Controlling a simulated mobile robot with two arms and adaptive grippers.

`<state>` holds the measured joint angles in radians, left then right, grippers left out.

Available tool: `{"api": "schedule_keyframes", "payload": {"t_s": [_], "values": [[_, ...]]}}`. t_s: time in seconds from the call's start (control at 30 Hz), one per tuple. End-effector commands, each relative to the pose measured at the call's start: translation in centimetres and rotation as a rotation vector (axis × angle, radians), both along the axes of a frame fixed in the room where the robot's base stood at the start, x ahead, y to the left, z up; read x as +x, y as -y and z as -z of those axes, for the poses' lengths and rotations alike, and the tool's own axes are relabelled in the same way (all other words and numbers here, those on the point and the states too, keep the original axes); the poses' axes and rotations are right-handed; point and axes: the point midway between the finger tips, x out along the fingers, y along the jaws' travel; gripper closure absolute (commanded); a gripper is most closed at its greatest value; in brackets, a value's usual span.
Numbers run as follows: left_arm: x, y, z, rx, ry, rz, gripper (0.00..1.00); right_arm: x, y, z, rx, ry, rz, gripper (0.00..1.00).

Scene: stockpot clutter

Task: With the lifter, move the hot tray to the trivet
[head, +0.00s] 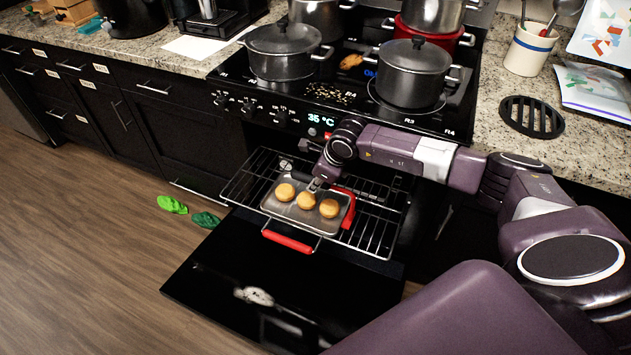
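The metal tray (283,213) holds three round golden buns and sits on the pulled-out oven rack. A red-handled frame (290,242) projects from its front edge, and a red piece (348,212) lies along its right side. I cannot tell which of these red parts is the lifter. The black round slatted trivet (532,117) lies bare on the right counter. My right gripper (317,185) points down at the tray's back edge, close to the buns. Its fingers are too small to tell whether they are open, shut or touching anything. My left gripper is not in view.
The oven door (285,290) is folded down below the wire rack (375,235). Several pots, including a grey one (412,75), crowd the stovetop. A utensil crock (530,50) and a packet (597,90) stand near the trivet. Green slippers (172,204) lie on the floor.

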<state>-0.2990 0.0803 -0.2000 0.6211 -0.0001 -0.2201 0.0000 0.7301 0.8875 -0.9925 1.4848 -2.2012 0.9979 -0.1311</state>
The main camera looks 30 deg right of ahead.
Motion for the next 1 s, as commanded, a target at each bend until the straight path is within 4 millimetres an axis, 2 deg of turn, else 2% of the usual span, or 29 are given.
{"api": "schedule_keyframes", "payload": {"t_s": [0.7, 1.0], "values": [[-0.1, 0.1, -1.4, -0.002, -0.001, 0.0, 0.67, 0.2, 0.0, -2.6, 0.002, 0.006, 0.001, 1.0], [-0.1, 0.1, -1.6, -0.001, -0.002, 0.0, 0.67, 0.2, 0.0, -3.0, 0.002, 0.006, 0.001, 1.0]]}}
